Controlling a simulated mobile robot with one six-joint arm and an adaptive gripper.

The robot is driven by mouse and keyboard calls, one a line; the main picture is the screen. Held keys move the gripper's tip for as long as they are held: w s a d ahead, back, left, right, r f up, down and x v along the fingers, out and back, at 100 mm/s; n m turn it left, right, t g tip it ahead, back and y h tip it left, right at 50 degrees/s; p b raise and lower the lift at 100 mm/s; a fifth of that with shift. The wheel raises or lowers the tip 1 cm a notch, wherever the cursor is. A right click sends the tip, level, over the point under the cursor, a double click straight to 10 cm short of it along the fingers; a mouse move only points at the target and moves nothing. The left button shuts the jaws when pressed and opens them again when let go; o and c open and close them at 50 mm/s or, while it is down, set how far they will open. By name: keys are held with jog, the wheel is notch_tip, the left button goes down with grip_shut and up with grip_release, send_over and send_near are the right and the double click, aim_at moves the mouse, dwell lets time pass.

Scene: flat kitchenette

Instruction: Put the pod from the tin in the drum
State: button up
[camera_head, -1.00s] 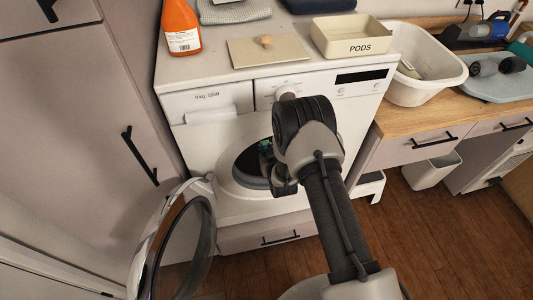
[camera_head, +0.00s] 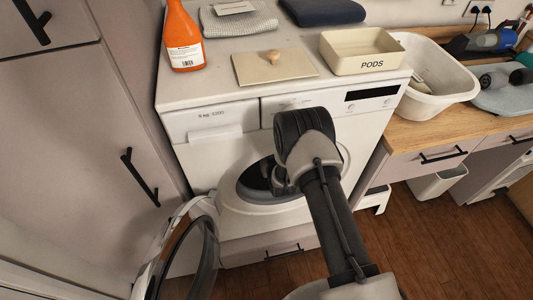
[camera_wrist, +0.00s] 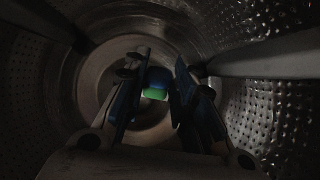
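My gripper (camera_wrist: 160,72) is inside the metal drum (camera_wrist: 35,95), its fingers reaching toward the back. The blue and green pod (camera_wrist: 156,84) sits between the fingertips and appears touched on both sides, off the drum wall. In the head view, my arm enters the washer's round opening (camera_head: 254,182), and gripper and pod are hidden. The tin (camera_head: 345,66), marked PODS, stands open on top of the washer. Its lid (camera_head: 245,70), with a wooden knob, lies beside it on the left; no pod shows in the tin.
The round washer door (camera_head: 207,255) hangs open at the lower left. An orange bottle (camera_head: 183,35) and a folded grey cloth (camera_head: 240,20) stand on the washer top. A white basket (camera_head: 430,85) is on the wooden counter to the right. The drum around my gripper looks empty.

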jog(key=o, duration=0.5)
jog(key=shift+o, duration=0.2)
